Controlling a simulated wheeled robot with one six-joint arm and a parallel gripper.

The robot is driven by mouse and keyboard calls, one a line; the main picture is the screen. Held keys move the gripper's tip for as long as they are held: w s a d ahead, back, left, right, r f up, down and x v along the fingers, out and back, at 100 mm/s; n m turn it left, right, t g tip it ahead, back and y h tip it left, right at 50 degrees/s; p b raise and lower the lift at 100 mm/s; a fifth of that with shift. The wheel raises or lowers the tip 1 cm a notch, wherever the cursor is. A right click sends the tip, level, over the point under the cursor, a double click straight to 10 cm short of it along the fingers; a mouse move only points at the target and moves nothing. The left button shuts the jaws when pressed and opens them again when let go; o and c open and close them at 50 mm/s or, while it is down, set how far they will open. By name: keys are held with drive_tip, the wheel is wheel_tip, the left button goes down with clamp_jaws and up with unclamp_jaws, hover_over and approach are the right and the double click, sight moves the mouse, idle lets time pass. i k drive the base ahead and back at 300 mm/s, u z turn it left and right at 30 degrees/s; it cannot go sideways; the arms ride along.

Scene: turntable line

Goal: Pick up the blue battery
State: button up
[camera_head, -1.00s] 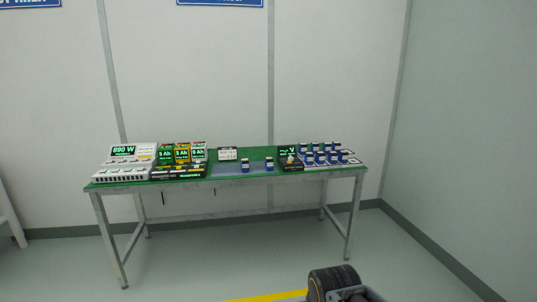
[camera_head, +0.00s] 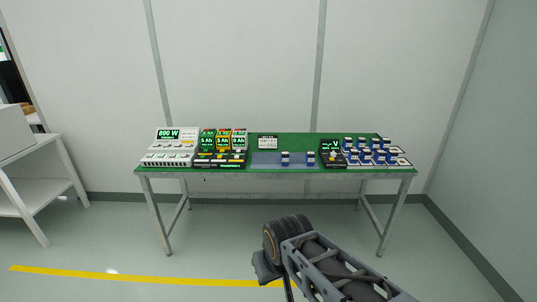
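Several small blue batteries with pale tops stand on the green-topped table (camera_head: 290,140). One blue battery (camera_head: 285,159) and another blue battery (camera_head: 310,159) stand upright and apart on a grey-blue mat (camera_head: 262,159). A cluster of similar blue batteries (camera_head: 364,157) stands on white trays at the table's right end. All look alike at this distance. My arm (camera_head: 335,265) shows at the bottom, well in front of the table and apart from it. My gripper's fingers do not show.
A white power unit (camera_head: 170,147), battery packs (camera_head: 222,142) and a black voltage tester (camera_head: 331,152) stand on the table. A small sign (camera_head: 267,142) stands behind the mat. A white shelf (camera_head: 35,185) is at left. Floor before the table is clear, with a yellow line (camera_head: 130,277).

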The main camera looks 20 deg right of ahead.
sight(310, 156)
drive_tip(key=u, duration=0.25)
drive_tip(key=i, duration=1.85)
drive_tip(key=z, duration=1.4)
drive_tip(key=i, duration=0.5)
drive_tip(key=z, duration=0.45)
